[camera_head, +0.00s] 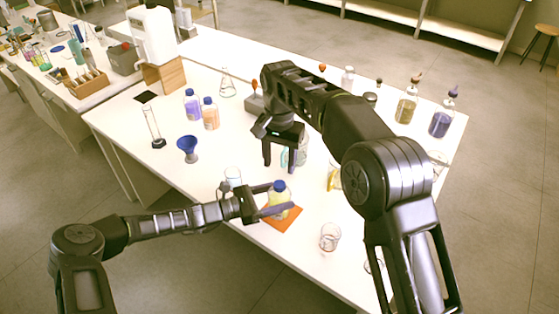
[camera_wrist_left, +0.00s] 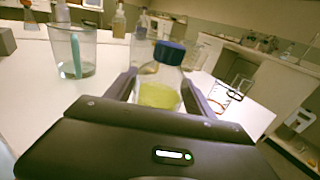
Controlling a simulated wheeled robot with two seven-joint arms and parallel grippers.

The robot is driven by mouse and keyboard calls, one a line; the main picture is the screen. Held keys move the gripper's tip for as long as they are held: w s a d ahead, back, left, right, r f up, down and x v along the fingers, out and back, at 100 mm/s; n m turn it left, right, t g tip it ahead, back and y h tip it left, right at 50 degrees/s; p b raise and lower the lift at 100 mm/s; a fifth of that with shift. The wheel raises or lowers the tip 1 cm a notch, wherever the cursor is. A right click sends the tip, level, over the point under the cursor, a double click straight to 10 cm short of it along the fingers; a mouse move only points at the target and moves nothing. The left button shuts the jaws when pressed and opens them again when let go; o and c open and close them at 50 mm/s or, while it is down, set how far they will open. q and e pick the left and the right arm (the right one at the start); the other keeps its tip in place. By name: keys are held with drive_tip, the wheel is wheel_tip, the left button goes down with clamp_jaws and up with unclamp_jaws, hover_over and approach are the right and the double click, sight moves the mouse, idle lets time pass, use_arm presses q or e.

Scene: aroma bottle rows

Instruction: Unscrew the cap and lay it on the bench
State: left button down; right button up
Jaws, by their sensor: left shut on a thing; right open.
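A clear bottle (camera_head: 279,198) with yellow liquid and a blue cap (camera_head: 279,185) stands upright over an orange mat (camera_head: 284,221) near the front edge of the bench. My left gripper (camera_head: 278,199) is shut on this bottle, with a finger on either side of its body. The left wrist view shows the same bottle (camera_wrist_left: 158,94) between the fingers, its blue cap (camera_wrist_left: 170,52) on top. My right gripper (camera_head: 282,158) is open, pointing down over the bench behind the bottle, apart from the cap. The glassware behind it is partly hidden by its fingers.
A beaker (camera_head: 232,176) stands left of the bottle, and another beaker (camera_head: 330,236) stands to its right. A blue funnel (camera_head: 187,147), purple bottle (camera_head: 192,104) and orange bottle (camera_head: 210,114) stand further left.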

sight(280, 184)
drive_tip(key=m, duration=2)
drive_tip(key=shift+m, duration=0.4)
drive_tip(key=shift+f, duration=4)
drive_tip(key=shift+c, duration=0.4)
